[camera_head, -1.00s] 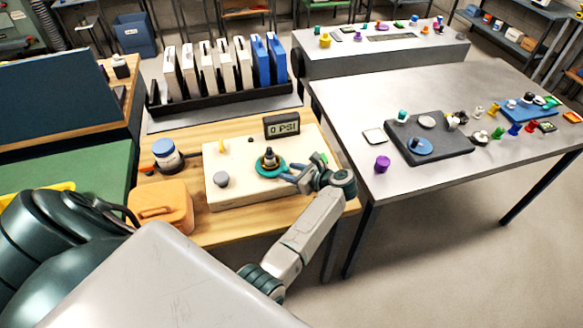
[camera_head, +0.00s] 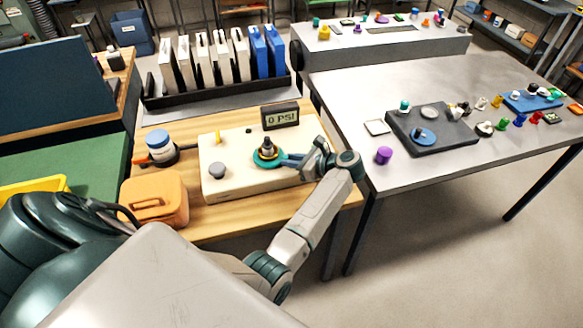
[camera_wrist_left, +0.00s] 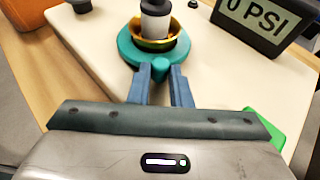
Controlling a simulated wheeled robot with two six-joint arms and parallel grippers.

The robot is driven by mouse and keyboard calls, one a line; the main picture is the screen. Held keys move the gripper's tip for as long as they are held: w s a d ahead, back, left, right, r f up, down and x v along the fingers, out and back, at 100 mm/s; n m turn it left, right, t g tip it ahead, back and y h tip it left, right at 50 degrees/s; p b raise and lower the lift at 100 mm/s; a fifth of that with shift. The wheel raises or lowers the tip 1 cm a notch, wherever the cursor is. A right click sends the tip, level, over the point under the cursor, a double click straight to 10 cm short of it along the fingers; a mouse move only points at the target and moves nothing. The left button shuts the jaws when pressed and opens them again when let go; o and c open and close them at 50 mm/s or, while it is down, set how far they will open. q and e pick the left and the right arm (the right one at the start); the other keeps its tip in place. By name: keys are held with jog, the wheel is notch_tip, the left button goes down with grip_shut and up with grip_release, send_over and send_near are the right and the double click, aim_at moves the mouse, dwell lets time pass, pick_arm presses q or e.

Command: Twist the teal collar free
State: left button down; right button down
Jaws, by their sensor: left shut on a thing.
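The teal collar (camera_head: 267,161) lies around an upright post with a brass ring (camera_head: 268,150) on the cream block (camera_head: 238,182). In the left wrist view the collar (camera_wrist_left: 128,45) is a flat ring with a rounded tab sticking out toward me. My left gripper (camera_head: 284,160) reaches it from the right. In the wrist view its two blue fingers (camera_wrist_left: 160,77) are shut on the tab, one on each side. The brass ring (camera_wrist_left: 148,42) and grey post (camera_wrist_left: 158,22) stand inside the collar. My right gripper is not in view.
A gauge reading 0 PSI (camera_head: 281,116) stands behind the collar on the block. A grey knob (camera_head: 217,171) and a yellow peg (camera_head: 218,137) are to the left. An orange case (camera_head: 155,199) and a blue-lidded jar (camera_head: 160,146) are beside the block.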

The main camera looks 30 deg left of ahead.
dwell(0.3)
pick_arm(q)
jog(key=c, duration=1.3)
grip_release()
jog(key=shift+d, duration=0.1)
